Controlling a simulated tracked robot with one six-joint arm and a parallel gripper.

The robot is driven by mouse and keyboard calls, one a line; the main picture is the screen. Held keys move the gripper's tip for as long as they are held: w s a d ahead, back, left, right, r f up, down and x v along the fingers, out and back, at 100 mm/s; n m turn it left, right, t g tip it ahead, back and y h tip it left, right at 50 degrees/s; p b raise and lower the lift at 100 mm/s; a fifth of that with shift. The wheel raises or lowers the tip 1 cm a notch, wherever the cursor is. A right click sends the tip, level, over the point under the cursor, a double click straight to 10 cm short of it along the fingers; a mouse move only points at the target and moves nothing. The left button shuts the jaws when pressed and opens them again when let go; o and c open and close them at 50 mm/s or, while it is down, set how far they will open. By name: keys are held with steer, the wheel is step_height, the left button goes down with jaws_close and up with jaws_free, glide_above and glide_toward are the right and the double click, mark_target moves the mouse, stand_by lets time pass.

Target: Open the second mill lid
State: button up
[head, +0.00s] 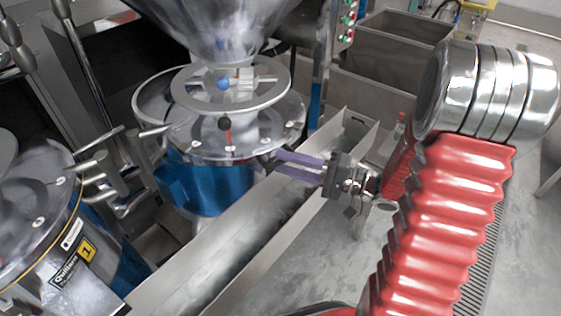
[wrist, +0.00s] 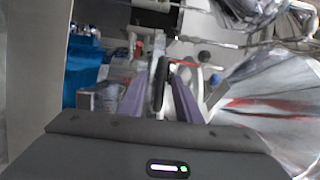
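The second mill has a blue body (head: 205,188) under a round metal lid (head: 190,140) in the middle of the head view. A ring-shaped wheel (head: 185,90) sits over the lid, below a steel hopper. My gripper (head: 276,161), with purple fingers, reaches from the right to the lid's front right edge. In the wrist view a black handle (wrist: 160,82) shows between the two fingers, with gaps on either side. The gripper appears open around it; contact cannot be told. The lid looks flat on the body.
The first mill, labelled 1 (head: 88,250), stands at the lower left. The steel hopper (head: 215,25) hangs close above the lid. A long metal trough (head: 240,262) runs below my gripper. Metal bins (head: 375,85) stand behind, to the right. Open floor lies at the right.

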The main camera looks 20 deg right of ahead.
steer(key=shift+x, duration=0.85)
steer(key=shift+c, duration=0.5)
jaws_close()
steer(key=shift+f, duration=0.1)
steer(key=shift+a, duration=0.2)
steer(key=shift+s+d, duration=0.1)
